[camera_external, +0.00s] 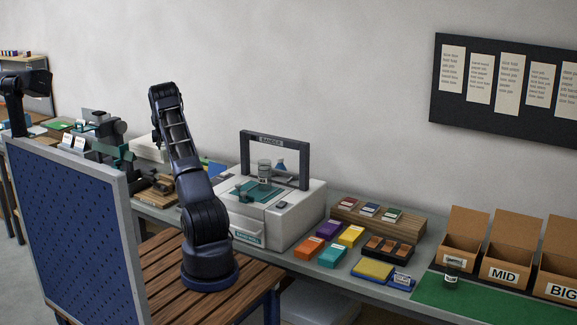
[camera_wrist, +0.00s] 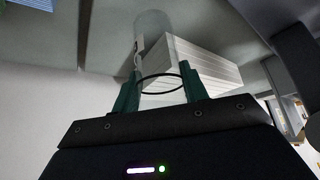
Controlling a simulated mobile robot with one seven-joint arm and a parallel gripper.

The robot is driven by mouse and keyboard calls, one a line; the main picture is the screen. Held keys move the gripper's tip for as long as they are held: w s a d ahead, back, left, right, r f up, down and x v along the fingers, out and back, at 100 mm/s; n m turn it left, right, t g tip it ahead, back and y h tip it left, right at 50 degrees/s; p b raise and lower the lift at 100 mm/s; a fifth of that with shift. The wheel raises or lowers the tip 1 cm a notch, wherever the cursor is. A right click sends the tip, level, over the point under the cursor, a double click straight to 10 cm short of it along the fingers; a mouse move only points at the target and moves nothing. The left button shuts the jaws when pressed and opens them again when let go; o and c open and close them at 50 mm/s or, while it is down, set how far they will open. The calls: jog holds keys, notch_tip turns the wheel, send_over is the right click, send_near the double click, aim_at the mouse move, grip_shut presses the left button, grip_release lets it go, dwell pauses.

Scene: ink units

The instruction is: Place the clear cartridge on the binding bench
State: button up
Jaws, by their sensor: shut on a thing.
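In the wrist view my gripper (camera_wrist: 158,72) has its two green fingers shut on a clear thing with a thin black ring (camera_wrist: 160,75), which I take for the clear cartridge. Its see-through body is hard to make out. A pale clear round shape (camera_wrist: 152,22) shows beyond the fingers; I cannot tell whether it is part of the same thing. A bench area at the left with green and grey presses (camera_external: 119,155) may be the binding bench; no label there is readable.
A white block, like a stack of paper (camera_wrist: 200,65), is close beyond the fingers. A white machine (camera_external: 283,222) with a dark frame stands right of my arm. Coloured boxes (camera_external: 331,255), a dark jar (camera_external: 451,276) and cardboard bins (camera_external: 508,262) follow. A blue pegboard (camera_external: 75,225) stands left.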

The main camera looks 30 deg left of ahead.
jog(key=shift+f, duration=2)
jog(key=shift+f, duration=0.1)
jog(key=o, duration=1.3)
jog(key=v, duration=1.2)
